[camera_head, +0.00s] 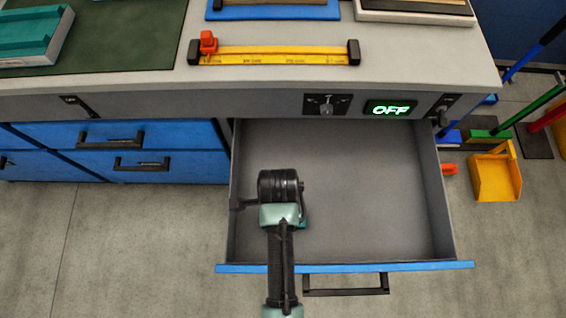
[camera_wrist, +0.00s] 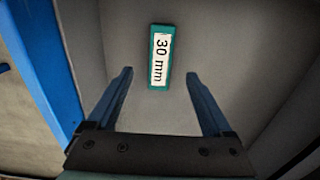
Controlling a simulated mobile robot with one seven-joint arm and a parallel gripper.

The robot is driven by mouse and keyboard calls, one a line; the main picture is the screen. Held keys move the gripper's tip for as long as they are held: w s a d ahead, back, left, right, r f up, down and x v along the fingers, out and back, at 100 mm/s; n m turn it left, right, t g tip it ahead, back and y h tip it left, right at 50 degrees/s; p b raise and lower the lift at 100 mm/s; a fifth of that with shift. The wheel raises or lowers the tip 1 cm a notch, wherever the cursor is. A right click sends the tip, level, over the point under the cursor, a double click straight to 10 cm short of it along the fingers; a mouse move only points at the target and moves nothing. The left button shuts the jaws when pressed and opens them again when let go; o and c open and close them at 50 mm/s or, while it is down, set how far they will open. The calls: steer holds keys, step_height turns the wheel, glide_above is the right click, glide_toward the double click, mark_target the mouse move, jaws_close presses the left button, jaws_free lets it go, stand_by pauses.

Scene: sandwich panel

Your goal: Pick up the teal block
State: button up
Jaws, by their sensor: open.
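The teal block (camera_wrist: 160,52) lies on the grey floor of the open drawer, with a white label reading "30 mm". In the wrist view it is just beyond and between the fingertips of my gripper (camera_wrist: 160,74). My gripper is open and empty, with one dark finger on each side of the block's line. The block looks apart from both fingers; the height gap is hard to judge. In the head view my arm reaches into the drawer and hides the fingers, and the block cannot be made out clearly.
The drawer (camera_head: 385,215) is pulled out, with a blue front edge and grey walls around my gripper. Its right part is empty. The counter (camera_head: 240,80) above holds a yellow ruler (camera_head: 280,56). A lit OFF sign (camera_head: 390,110) is on the panel. A yellow dustpan (camera_head: 495,178) stands right.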

step_height(320, 180, down, 8)
steer(key=shift+d+r+b, duration=0.1)
steer(key=shift+d+b, duration=0.05)
steer(key=shift+b, duration=0.85)
jaws_close()
